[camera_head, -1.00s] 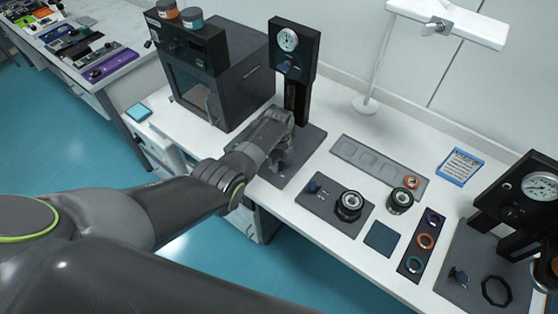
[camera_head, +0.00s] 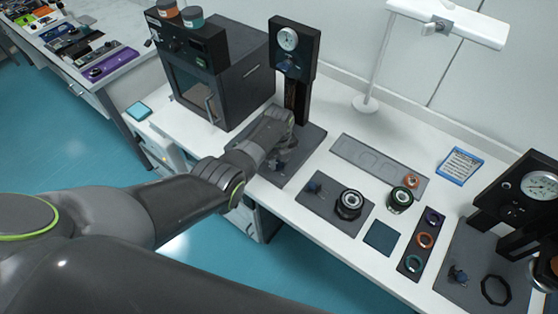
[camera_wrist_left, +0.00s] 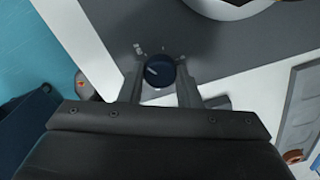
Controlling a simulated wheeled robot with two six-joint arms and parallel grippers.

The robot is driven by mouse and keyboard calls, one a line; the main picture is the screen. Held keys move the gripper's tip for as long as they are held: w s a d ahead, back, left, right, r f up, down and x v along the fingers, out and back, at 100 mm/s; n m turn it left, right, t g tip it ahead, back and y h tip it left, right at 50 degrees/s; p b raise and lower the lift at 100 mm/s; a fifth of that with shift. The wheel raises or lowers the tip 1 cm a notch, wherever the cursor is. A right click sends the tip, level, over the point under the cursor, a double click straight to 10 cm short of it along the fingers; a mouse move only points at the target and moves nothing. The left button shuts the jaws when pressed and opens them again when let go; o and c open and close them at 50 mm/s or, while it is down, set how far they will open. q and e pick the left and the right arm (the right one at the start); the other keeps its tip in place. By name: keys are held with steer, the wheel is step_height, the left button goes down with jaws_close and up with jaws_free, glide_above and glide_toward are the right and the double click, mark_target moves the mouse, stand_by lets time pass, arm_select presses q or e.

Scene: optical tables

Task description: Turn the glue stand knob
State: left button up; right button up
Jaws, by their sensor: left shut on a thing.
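The glue stand (camera_head: 294,62) is a black column with a round white gauge, standing on a dark grey base plate (camera_head: 308,143) at the back of the white table. Its knob (camera_wrist_left: 158,71) is dark blue and round with a white pointer line, low on the plate near the front edge. My left gripper (camera_wrist_left: 159,82) is shut on the knob, with one finger on each side. In the head view my left wrist hangs over the plate and partly hides the knob and the fingertips. My right gripper is in neither view.
A black oven-like box (camera_head: 225,85) with jars on top stands close left of the stand. To the right are a plate with a lens mount (camera_head: 349,204), a ring tray (camera_head: 424,240) and a second gauge stand (camera_head: 515,205). A lamp post (camera_head: 383,50) stands behind.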

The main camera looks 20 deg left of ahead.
mark_target(279, 163)
arm_select(q)
steer(key=shift+w+r, duration=0.1)
steer(key=o, duration=1)
steer(key=shift+c, duration=0.2)
steer(key=shift+r, duration=0.5)
step_height(279, 163, up, 16)
steer(key=b, duration=0.2)
steer(key=shift+r+b, duration=0.2)
steer(key=shift+b, duration=0.1)
